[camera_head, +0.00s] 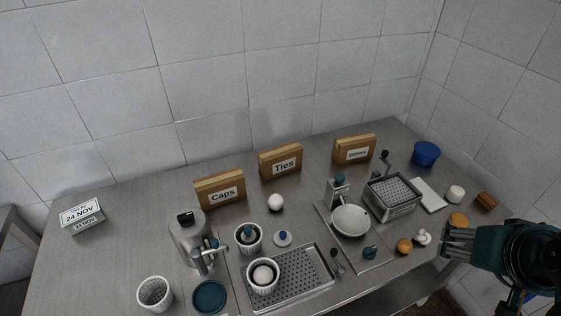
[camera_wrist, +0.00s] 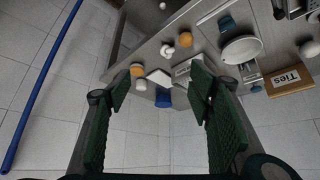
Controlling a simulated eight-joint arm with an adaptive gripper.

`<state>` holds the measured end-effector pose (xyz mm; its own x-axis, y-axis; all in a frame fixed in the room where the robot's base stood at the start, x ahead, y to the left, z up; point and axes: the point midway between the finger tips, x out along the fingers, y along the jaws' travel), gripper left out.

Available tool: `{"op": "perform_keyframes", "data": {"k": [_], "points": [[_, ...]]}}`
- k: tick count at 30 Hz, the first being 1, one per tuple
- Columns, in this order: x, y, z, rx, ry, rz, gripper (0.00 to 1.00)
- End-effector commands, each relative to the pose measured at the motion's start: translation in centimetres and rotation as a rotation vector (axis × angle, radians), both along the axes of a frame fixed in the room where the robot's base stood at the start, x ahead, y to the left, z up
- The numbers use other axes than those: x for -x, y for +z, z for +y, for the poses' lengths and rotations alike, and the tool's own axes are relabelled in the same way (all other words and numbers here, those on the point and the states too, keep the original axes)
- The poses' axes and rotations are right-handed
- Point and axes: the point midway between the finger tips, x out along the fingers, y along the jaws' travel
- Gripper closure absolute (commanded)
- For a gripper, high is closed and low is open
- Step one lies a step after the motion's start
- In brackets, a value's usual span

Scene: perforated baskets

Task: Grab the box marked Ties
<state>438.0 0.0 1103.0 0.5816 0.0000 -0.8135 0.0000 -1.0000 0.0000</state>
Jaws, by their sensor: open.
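The box marked Ties (camera_head: 281,162) is a brown box with a white label. It stands upright at the back of the metal table, between the box marked Caps (camera_head: 220,189) and a third brown labelled box (camera_head: 354,149). The Ties box also shows at the right of the wrist view (camera_wrist: 289,80). My gripper (camera_head: 447,243) is at the right front of the table, well apart from the Ties box. In the wrist view my gripper (camera_wrist: 160,90) has its green fingers spread apart, with nothing held between them.
A perforated tray (camera_head: 300,278), white cups and a metal dispenser (camera_head: 190,240) fill the front. The left table is mostly clear.

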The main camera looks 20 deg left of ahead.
Motion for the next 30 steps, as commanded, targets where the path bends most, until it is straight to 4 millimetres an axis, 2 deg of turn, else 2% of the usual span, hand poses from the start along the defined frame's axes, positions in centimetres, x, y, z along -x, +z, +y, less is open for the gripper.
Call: {"op": "perform_keyframes", "data": {"k": [2, 14, 20, 30], "points": [[0.0, 1.0, 0.0, 0.000, 0.000, 0.000, 0.48], [-2.4, 2.9, 1.6, 0.079, 0.130, 0.034, 0.48], [-4.6, 4.6, 3.1, 0.149, 0.244, 0.062, 0.48], [-9.3, 7.3, 6.8, 0.293, 0.486, 0.117, 0.48]]}}
